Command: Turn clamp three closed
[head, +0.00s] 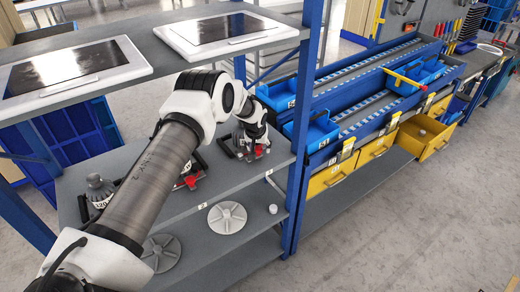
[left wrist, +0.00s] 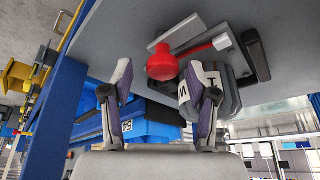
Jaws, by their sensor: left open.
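A clamp with a red knob (head: 260,152) stands at the right end of the grey middle shelf. I cannot read which clamp number it bears. A second clamp with red parts (head: 190,181) is partly hidden behind my left arm. My right gripper is out of view.
Round grey discs (head: 227,217) lie on the lower shelf. A blue shelf post (head: 303,110) rises just right of the clamp. Blue bins (head: 318,132) and yellow drawers (head: 330,178) lie beyond it.

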